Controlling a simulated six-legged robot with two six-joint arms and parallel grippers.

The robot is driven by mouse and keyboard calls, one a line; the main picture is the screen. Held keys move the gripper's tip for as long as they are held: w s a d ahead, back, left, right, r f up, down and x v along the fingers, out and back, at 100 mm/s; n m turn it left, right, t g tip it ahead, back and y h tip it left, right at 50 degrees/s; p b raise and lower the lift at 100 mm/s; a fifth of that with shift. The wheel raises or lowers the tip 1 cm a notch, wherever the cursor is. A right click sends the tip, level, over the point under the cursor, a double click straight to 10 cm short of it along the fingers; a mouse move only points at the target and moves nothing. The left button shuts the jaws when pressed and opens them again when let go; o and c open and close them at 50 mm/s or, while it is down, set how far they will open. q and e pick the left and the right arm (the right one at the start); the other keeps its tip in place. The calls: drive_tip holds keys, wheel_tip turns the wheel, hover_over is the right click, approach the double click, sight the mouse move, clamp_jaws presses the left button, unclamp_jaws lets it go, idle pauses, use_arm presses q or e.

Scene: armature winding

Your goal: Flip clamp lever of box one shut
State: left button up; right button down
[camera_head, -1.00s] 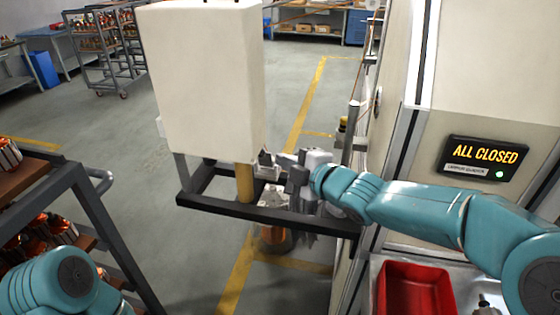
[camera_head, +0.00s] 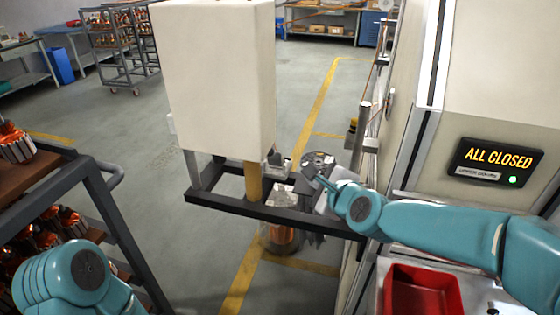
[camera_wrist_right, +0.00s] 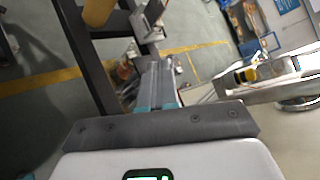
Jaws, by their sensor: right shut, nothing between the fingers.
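A white box (camera_head: 222,75) stands on a dark open frame (camera_head: 270,211) in the head view. A small metal clamp (camera_head: 277,168) sits at its lower right edge, beside a tan post (camera_head: 253,181). A clamp part (camera_wrist_right: 148,22) also shows at the top of the right wrist view. My right gripper (camera_head: 318,183) is just right of the clamp and apart from it. Its fingers (camera_wrist_right: 160,80) are together and empty in the wrist view. The exact lever position is too small to tell. My left gripper is out of view.
A display (camera_head: 495,159) reads "ALL CLOSED" with a green light. A red bin (camera_head: 424,291) lies at the lower right. A cart with copper-wound parts (camera_head: 90,185) stands at the left. Open floor lies beyond, marked by a yellow line (camera_head: 321,110).

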drive_tip(key=s+m, duration=0.1)
drive_tip(key=s+a+r+m, duration=0.1)
drive_tip(key=m, duration=0.1)
drive_tip(key=s+a+r+m, duration=0.1)
drive_tip(key=shift+s+r+m, duration=0.2)
drive_tip(key=shift+s+m, duration=0.1)
drive_tip(key=shift+m, duration=0.1)
approach(279, 160)
drive_tip(key=w+a+p, duration=0.1)
drive_tip(key=p, duration=0.1)
drive_tip(key=w+a+p, duration=0.1)
drive_tip(key=a+p, duration=0.1)
drive_tip(key=shift+w+a+r, duration=0.1)
drive_tip(key=shift+r, duration=0.25)
drive_tip(key=shift+w, duration=0.1)
